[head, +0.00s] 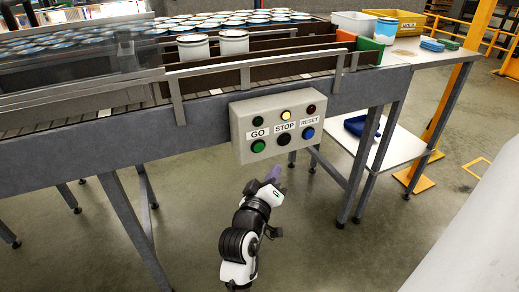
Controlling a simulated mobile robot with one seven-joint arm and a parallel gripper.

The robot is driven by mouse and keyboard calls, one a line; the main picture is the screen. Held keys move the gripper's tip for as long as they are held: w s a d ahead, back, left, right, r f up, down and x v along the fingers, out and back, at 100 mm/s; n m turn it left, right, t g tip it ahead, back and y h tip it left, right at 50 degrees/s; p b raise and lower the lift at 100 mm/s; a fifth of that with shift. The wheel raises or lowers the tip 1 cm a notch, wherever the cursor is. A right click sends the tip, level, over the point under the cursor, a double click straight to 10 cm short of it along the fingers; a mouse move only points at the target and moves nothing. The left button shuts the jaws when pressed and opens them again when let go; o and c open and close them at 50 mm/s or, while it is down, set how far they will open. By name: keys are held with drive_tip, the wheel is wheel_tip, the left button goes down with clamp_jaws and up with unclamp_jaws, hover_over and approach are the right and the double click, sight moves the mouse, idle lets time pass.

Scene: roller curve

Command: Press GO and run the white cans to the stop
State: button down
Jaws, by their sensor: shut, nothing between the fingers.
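The control box (277,124) hangs on the front of the conveyor, with a green GO button (258,146), a black STOP button (284,139) and a blue RESET button (308,132). The middle lamp (285,115) above them is lit yellow; the other two look dark. Two white cans (234,43) and (193,47) stand upright in the front lane. My gripper (271,174) is below the box, apart from the buttons. Its fingers are small in view and shut, with nothing held.
Many blue-topped cans (250,17) crowd the back of the conveyor. Orange and green blocks (367,52) close the lane ends at right.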

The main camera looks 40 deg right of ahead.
sight(259, 147)
drive_tip(key=shift+w+d+b, duration=0.15)
drive_tip(key=shift+w+d, duration=0.1)
drive_tip(key=shift+w, duration=0.9)
drive_tip(key=shift+w+d+b, duration=0.2)
drive_tip(key=shift+w+d, duration=0.1)
drive_tip(key=shift+w, duration=0.9)
drive_tip(key=shift+w+d+b, duration=0.15)
drive_tip(key=shift+w+d, duration=0.1)
drive_tip(key=shift+w, duration=0.9)
drive_tip(key=shift+w, duration=0.1)
drive_tip(key=shift+w+d, duration=0.1)
drive_tip(key=shift+w, duration=0.2)
